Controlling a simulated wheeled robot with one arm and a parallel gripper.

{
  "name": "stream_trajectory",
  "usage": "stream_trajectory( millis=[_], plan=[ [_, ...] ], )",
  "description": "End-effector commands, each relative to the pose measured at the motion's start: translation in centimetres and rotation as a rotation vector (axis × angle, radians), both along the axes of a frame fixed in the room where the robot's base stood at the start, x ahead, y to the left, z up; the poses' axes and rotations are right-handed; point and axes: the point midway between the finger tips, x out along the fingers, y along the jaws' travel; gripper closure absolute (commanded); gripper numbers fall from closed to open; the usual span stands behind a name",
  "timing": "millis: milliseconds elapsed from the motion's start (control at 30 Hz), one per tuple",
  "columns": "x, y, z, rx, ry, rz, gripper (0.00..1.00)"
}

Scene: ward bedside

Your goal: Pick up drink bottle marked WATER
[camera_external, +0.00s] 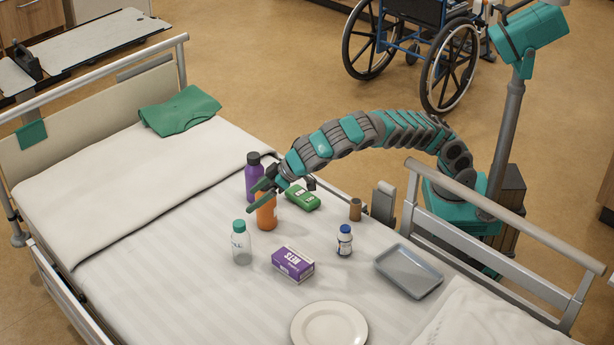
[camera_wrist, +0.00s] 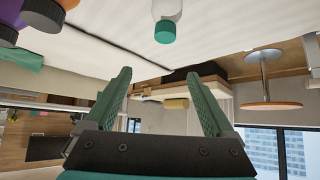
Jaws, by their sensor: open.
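A clear bottle with a teal cap (camera_external: 241,246) stands upright on the bed; its label is too small to read. In the wrist view its cap end (camera_wrist: 167,30) shows at the top centre, beyond my fingertips. My gripper (camera_external: 263,194) is above the bed by the orange bottle (camera_external: 266,214) and the purple bottle (camera_external: 252,180), up and to the right of the clear bottle. In the wrist view my gripper (camera_wrist: 160,73) has its two green fingers spread with nothing between them.
A grey tray (camera_external: 409,270) and a white plate (camera_external: 329,325) lie nearer. Bed left of the clear bottle is clear.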

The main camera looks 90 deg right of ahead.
Motion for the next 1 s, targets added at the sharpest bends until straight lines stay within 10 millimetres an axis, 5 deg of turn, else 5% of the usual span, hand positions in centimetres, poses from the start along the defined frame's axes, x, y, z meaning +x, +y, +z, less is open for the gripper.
stream_trajectory(
  millis=[667,1000],
  plan=[
    [0.0,-0.1,3.3,-0.004,-0.004,0.003,0.12],
    [0.8,-2.1,2.6,-0.188,-0.015,0.064,0.12]
  ],
)
